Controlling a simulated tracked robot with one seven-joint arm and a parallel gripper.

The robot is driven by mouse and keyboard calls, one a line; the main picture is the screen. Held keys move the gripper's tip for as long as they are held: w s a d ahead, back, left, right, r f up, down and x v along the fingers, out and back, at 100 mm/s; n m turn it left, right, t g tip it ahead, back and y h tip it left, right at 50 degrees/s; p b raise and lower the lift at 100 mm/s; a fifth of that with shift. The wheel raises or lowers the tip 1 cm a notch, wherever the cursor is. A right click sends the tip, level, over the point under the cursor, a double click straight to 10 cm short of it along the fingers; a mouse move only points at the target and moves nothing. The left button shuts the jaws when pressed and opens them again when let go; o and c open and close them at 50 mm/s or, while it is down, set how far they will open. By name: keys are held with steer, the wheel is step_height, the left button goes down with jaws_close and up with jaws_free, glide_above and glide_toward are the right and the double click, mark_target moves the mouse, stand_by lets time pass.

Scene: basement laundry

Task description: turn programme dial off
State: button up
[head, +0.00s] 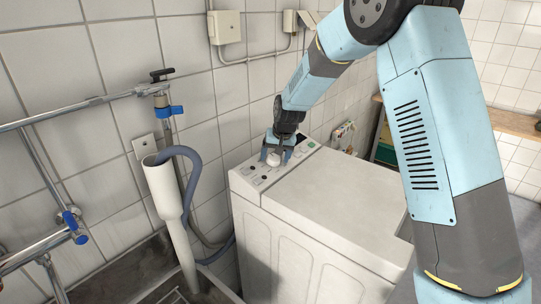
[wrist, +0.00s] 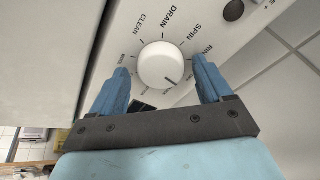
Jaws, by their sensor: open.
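The programme dial (wrist: 161,65) is a round white knob on the washing machine's panel, with labels such as CLEAN, DRAIN and SPIN around it. A small dark mark on the knob sits at its lower right in the wrist view. My gripper (wrist: 163,82) has its two blue fingers apart, one on each side of the dial; I cannot tell whether they touch it. In the head view my gripper (head: 278,156) is over the panel, with the white dial (head: 273,159) partly hidden between its fingers. The washing machine (head: 320,195) is a white top-loader. No OFF label is readable.
A grey drain hose (head: 190,165) runs into a white standpipe (head: 165,190) left of the machine. A tap (head: 160,90) and pipes are on the tiled wall. The machine's lid is clear. A dark round button (wrist: 234,10) is on the panel.

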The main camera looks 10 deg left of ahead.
steer(key=shift+r, duration=0.1)
steer(key=v, duration=1.3)
steer(key=shift+d+r, duration=0.15)
steer(key=shift+r, duration=0.05)
steer(key=w+a+f+n, duration=0.1)
steer(key=f+n, duration=0.1)
steer(key=f, duration=0.2)
steer(key=w+a+f+n+y, duration=0.1)
steer(key=f+n, duration=0.2)
steer(key=f, duration=0.1)
steer(key=w+a+f+n, duration=0.1)
steer(key=f+n, duration=0.2)
steer(key=f, duration=0.1)
steer(key=shift+w+a+f+g, duration=0.1)
steer(key=shift+f+g, duration=0.2)
steer(key=shift+f, duration=0.1)
stand_by(0.9)
